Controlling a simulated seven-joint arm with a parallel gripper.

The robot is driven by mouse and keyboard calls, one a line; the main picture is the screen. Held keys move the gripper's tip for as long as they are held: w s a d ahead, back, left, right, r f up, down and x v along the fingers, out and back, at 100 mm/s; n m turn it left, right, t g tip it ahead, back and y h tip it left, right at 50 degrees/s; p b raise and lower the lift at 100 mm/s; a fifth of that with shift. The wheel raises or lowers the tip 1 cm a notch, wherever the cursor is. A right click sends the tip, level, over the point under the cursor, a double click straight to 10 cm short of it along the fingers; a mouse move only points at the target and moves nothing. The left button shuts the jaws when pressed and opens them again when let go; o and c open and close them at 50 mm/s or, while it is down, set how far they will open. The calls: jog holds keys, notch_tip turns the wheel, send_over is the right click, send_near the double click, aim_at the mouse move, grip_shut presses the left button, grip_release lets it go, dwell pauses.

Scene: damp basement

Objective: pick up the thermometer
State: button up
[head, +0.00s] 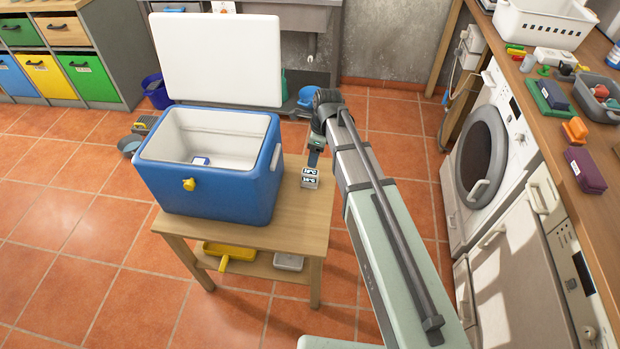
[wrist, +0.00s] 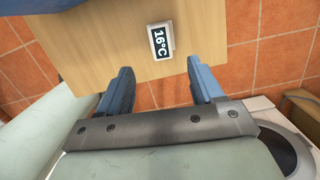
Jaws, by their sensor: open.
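The thermometer (head: 310,179) is a small white device with a dark display, on the wooden table at the right of the blue cooler. In the wrist view the thermometer (wrist: 160,42) lies near the table edge and its display reads 16°C. My gripper (head: 316,156) is over the table's right side, close to the thermometer. In the wrist view my gripper (wrist: 159,68) is open and empty, with the thermometer just beyond the fingertips and roughly centred between them. The height gap cannot be told.
The blue cooler (head: 205,190) stands open on the wooden table (head: 283,232), its white lid (head: 217,60) raised behind. A small white-and-blue item (head: 200,161) lies inside. A washing machine (head: 490,150) and cluttered counter (head: 590,120) stand at the right. A yellow scoop (head: 228,252) lies on the lower shelf.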

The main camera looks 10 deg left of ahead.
aim_at(310, 172)
jog(key=shift+w+a+f, duration=0.1)
jog(key=shift+a+f, duration=0.25)
jog(key=shift+f, duration=1.7)
jog(key=shift+a+f, duration=0.3)
jog(key=shift+f, duration=1.75)
jog(key=shift+w+a+f, duration=0.1)
jog(key=shift+a+f, duration=0.25)
jog(key=shift+f, duration=1.7)
jog(key=c, duration=1.1)
